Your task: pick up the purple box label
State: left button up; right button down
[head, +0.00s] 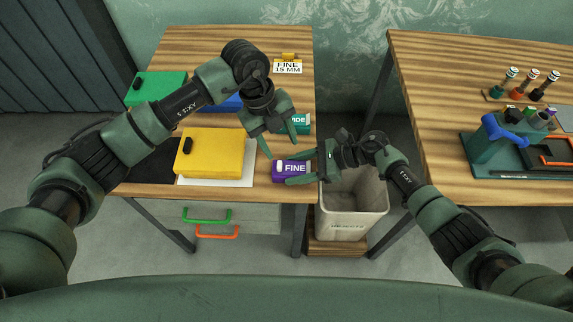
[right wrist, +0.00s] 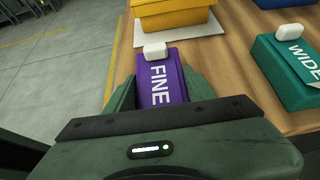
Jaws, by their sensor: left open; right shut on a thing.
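The purple box label (head: 290,168), a small purple block marked FINE with a white piece at one end, is near the front right edge of the left table. It also shows between the fingers in the right wrist view (right wrist: 160,82). My right gripper (head: 303,168) is shut on it, one finger along each side. Whether it touches the tabletop I cannot tell. My left gripper (head: 280,148) is open and empty, its fingers pointing down just behind and above the purple block.
A teal block marked WIDE (head: 300,124) lies behind the purple one. A yellow box (head: 215,153) on a white sheet stands left. A bin (head: 352,197) stands in the gap between the tables. A sign (head: 287,67) reads FINE 15 MM.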

pick_arm(q)
jog(key=a+n+h, duration=0.1)
jog(key=a+n, duration=0.3)
jog(key=n, duration=0.8)
send_near(280, 164)
notch_tip(280, 164, down, 2)
jog(key=s, duration=0.1)
jog(key=shift+t, duration=0.3)
jog(key=shift+w+d+x, duration=0.1)
jog(key=shift+d+x, duration=0.05)
jog(key=shift+x, duration=1.55)
jog(key=shift+w+d+x, duration=0.15)
jog(key=shift+x, duration=1.5)
jog(key=shift+r, duration=0.1)
grip_shut()
